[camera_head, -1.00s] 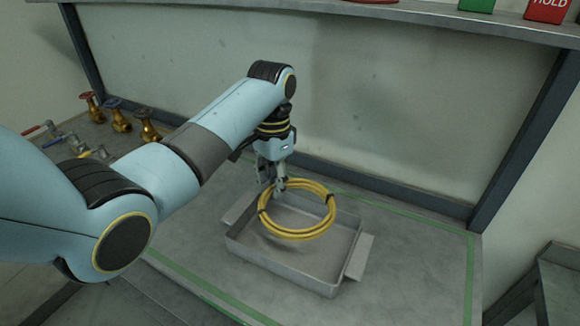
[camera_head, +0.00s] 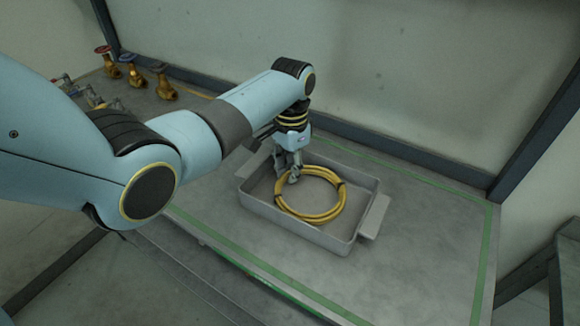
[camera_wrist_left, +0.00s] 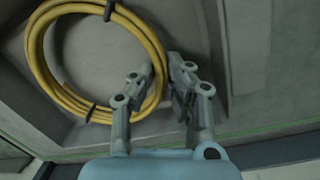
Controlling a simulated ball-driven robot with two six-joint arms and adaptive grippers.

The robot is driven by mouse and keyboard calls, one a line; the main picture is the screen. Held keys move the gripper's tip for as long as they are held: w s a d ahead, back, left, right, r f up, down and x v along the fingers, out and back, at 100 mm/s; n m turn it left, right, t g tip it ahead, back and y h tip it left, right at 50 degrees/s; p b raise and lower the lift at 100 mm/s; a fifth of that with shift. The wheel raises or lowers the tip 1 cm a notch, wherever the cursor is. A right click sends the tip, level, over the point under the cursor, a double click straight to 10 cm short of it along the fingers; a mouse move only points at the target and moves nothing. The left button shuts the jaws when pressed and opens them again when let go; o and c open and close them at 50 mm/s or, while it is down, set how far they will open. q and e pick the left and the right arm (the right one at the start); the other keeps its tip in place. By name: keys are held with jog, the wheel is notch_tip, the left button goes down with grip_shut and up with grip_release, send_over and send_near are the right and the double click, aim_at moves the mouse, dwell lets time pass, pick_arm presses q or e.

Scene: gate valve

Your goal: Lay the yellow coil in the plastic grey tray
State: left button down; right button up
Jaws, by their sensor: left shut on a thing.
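The yellow coil (camera_head: 312,218), a ring of several turns with dark ties, is inside the grey tray (camera_head: 290,228), within its walls. I cannot tell whether all of it rests on the floor. My left gripper (camera_head: 292,177) is above the tray's back left part, shut on the coil's far left side. In the left wrist view the coil (camera_wrist_left: 42,62) passes between the fingers of my left gripper (camera_wrist_left: 161,68), with the tray floor (camera_wrist_left: 100,62) behind it. My right gripper is not in view.
The tray stands on a grey bench (camera_head: 420,235) with green edge lines. Brass valves with coloured handwheels (camera_head: 163,82) and smaller valves (camera_head: 95,97) stand at the back left. A dark frame post (camera_head: 540,135) rises at the right. The bench right of the tray is clear.

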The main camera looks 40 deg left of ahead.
pick_arm(q)
jog(key=c, duration=1.3)
grip_release()
jog(key=r, duration=1.2)
jog(key=shift+w+a, duration=0.15)
jog(key=shift+w, duration=0.25)
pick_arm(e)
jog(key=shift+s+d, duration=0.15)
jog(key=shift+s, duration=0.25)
